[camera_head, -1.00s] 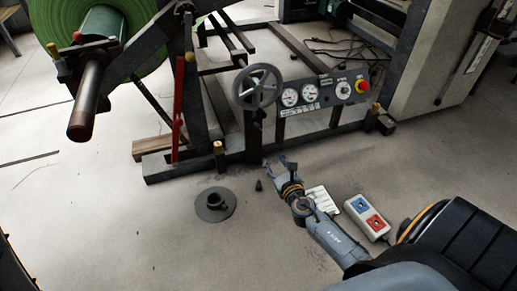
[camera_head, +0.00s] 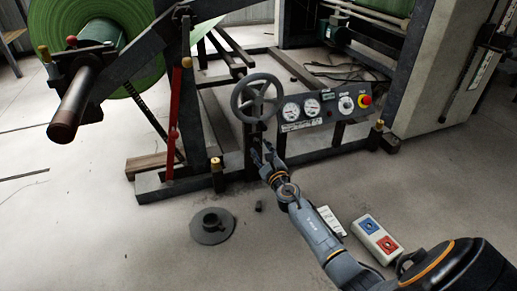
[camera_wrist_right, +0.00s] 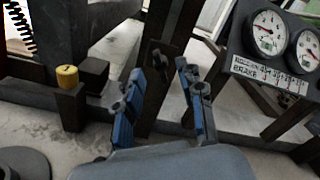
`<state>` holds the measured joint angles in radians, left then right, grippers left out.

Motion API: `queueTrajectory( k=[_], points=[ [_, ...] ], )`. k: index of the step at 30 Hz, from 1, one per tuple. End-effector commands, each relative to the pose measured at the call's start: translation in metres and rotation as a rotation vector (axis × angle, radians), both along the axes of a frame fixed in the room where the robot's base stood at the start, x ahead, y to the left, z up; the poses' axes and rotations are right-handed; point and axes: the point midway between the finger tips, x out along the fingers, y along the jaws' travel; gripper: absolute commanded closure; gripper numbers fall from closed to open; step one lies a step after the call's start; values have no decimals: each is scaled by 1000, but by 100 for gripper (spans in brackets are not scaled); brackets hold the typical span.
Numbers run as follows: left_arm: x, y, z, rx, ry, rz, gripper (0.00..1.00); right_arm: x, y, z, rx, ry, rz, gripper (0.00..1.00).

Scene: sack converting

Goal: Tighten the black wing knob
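My right gripper (camera_head: 262,151) is in front of the dark upright post below the handwheel. In the right wrist view the gripper (camera_wrist_right: 160,72) is open, its two blue-backed fingers apart with nothing between them. A small dark part on the post, which looks like the black wing knob (camera_wrist_right: 157,54), shows just beyond and between the fingertips. It appears apart from them, and its wing shape is hard to make out. In the head view I cannot pick the knob out clearly. My left gripper is not in view.
The handwheel (camera_head: 257,98) and gauge panel (camera_head: 325,107) are above and right of the gripper. A brass-topped post (camera_head: 217,172) stands to the left. A round flanged part (camera_head: 212,225), a small dark piece (camera_head: 259,206) and a button box (camera_head: 377,238) lie on the floor.

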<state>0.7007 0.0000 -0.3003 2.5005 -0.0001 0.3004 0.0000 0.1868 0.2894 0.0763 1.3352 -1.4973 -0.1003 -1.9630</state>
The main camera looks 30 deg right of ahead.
Motion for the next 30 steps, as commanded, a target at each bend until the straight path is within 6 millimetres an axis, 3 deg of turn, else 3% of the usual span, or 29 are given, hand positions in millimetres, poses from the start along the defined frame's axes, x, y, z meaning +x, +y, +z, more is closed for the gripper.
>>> queueTrajectory(
  k=[6, 17, 18, 24, 30],
  points=[
    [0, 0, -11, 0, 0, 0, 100, 24, -6, -2, 1, -1, -1, 62],
    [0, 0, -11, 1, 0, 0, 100, 30, -7, 0, 1, 1, -1, 62],
    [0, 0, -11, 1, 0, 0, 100, 30, -7, 0, 1, 1, -1, 64],
    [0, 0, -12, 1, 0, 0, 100, 30, -7, 0, 1, 0, 0, 100],
    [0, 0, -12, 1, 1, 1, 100, 30, -7, 0, 4, 0, 1, 100]
  ],
)
